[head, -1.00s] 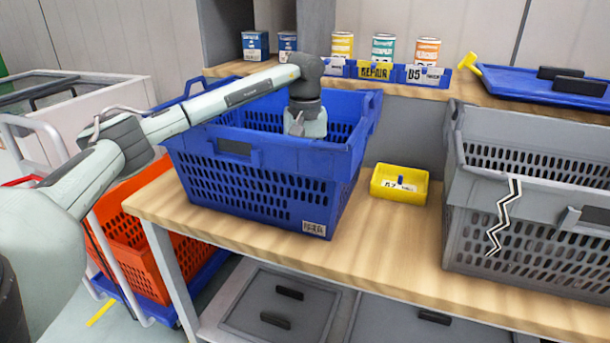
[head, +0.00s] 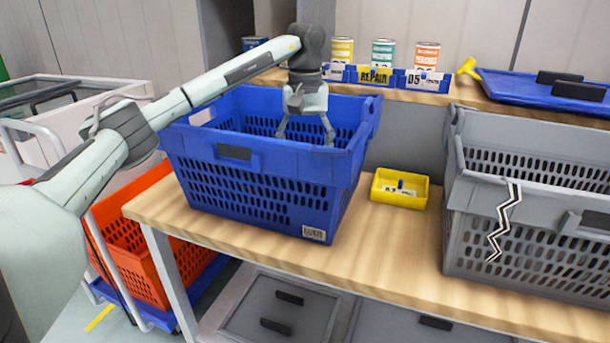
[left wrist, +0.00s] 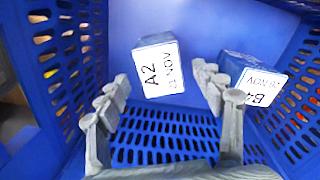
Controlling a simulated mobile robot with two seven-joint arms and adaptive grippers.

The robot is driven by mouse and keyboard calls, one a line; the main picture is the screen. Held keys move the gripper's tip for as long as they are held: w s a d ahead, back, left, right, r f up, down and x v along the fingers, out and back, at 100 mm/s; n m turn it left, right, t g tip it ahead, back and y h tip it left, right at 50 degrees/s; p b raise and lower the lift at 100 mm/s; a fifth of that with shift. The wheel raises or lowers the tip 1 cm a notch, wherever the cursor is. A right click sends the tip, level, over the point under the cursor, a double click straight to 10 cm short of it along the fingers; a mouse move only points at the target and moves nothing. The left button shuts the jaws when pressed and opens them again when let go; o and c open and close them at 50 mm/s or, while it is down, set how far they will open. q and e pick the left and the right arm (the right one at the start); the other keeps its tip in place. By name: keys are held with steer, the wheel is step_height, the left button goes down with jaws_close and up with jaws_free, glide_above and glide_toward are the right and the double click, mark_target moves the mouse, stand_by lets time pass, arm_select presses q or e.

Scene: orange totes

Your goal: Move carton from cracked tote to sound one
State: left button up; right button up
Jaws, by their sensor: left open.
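The grey tote (head: 478,225) on the right has a jagged black-and-white crack mark (head: 503,222) down its front. The blue tote (head: 238,200) stands left of it on the bench, with no crack visible. In the left wrist view, two blue cartons lie inside the blue tote: one labelled A2, 21 NOV (left wrist: 160,68), and one labelled B4, 28 NOV (left wrist: 258,85). My left gripper (head: 306,140) is over the blue tote's opening, fingers spread and empty. In the left wrist view (left wrist: 162,78), the A2 carton appears between the fingertips, B4 right of them. My right gripper is not seen.
A small yellow bin (head: 399,190) sits between the totes. A shelf behind holds several cans and a blue lid (head: 545,90). An orange crate (head: 130,255) stands on a trolley at lower left. The bench front between the totes is clear.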

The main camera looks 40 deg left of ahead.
arm_select(q)
step_height(320, 180, up, 5)
steer(key=shift+f, duration=0.1)
steer(key=shift+r, duration=0.55)
